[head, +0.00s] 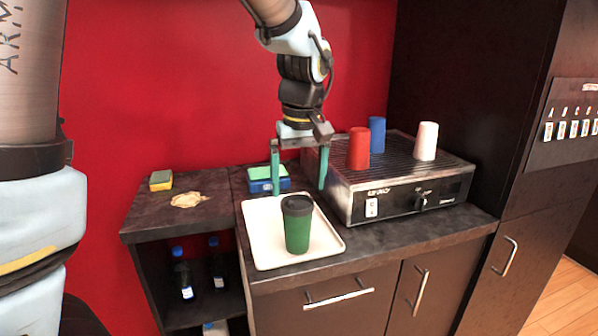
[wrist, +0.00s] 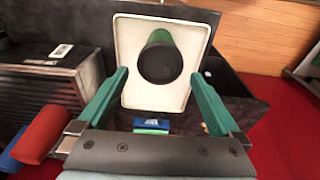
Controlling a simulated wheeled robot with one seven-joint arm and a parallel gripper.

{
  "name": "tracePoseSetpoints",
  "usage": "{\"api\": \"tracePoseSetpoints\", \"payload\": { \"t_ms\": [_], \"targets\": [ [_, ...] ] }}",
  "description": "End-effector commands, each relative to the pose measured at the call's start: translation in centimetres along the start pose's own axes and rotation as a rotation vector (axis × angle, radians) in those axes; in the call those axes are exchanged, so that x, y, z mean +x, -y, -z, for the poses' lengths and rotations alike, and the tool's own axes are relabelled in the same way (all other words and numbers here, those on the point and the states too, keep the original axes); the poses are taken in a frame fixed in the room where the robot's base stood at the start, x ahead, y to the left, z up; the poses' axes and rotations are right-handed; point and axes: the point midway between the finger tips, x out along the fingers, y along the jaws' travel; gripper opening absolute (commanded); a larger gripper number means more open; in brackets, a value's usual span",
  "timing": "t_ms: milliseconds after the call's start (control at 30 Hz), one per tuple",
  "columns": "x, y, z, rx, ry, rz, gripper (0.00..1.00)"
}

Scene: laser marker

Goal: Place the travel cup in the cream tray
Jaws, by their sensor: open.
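The travel cup (head: 298,228) is green with a dark lid and stands upright in the cream tray (head: 262,256) on the dark counter. In the wrist view the dark lid of the travel cup (wrist: 160,64) faces the camera, inside the cream tray (wrist: 127,90). My gripper (head: 298,192) is open, with its green fingers apart and empty. It hangs above the back part of the tray, behind and above the cup. In the wrist view the fingers of my gripper (wrist: 161,75) spread either side of the cup without touching it.
A black machine (head: 410,198) stands right of the tray, with a red cup (head: 358,149), a blue cup (head: 377,135) and a white cup (head: 427,141) on top. A blue box (head: 268,185) with a green top sits behind the tray. A yellow sponge (head: 161,180) lies at left.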

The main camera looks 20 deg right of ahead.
Motion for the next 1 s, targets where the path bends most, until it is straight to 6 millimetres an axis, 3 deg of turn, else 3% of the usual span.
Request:
{"api": "tracePoseSetpoints", "payload": {
  "t_ms": [233,467,567,667,800,1000],
  "targets": [
    [-3.0,0.0,0.0,0.0,0.0,0.0,1.0],
    [-3.4,0.1,0.0,0.0,0.001,0.001,1.0],
    [-2.8,1.4,0.6,-0.004,0.004,0.002,1.0],
    [-1.3,4.6,1.7,-0.009,0.009,0.001,1.0],
    [1.8,11.8,2.8,-0.013,0.015,-0.007,1.0],
    [5.5,22.1,1.6,-0.014,0.006,-0.013,1.0]
  ]
}}
